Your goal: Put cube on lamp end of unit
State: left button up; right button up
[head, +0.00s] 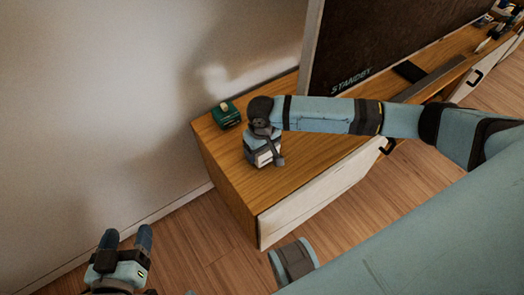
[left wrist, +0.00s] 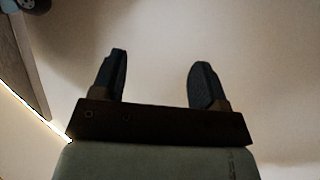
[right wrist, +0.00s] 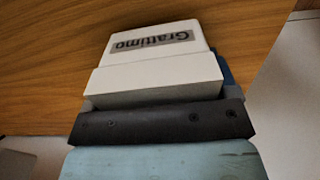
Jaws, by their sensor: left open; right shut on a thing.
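The wooden-topped unit (head: 320,165) runs from the left end, by the wall, to the upper right. My right gripper (head: 263,143) points down over its left end. It is shut on a white cube (head: 267,156), which shows close up in the right wrist view as a white block (right wrist: 155,50) with a "Grattimo" label. I cannot tell whether the cube touches the wooden top. The fingers are mostly hidden. My left gripper (head: 126,237) is open and empty, low at the left, away from the unit; its two dark fingers also show in the left wrist view (left wrist: 160,62). No lamp is in view.
A small green object (head: 227,115) sits at the unit's back left corner, close to my right gripper. A large dark screen reading "STANDBY" (head: 385,45) stands behind my right arm. A dark bar (head: 432,82) lies before it. Wooden floor (head: 180,235) is clear at the lower left.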

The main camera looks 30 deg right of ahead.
jog(key=shift+f, duration=0.35)
jog(key=o, duration=1)
pick_arm(q)
jog(key=shift+w+r, duration=0.2)
jog(key=shift+r, duration=0.35)
pick_arm(e)
jog(key=shift+o, duration=0.2)
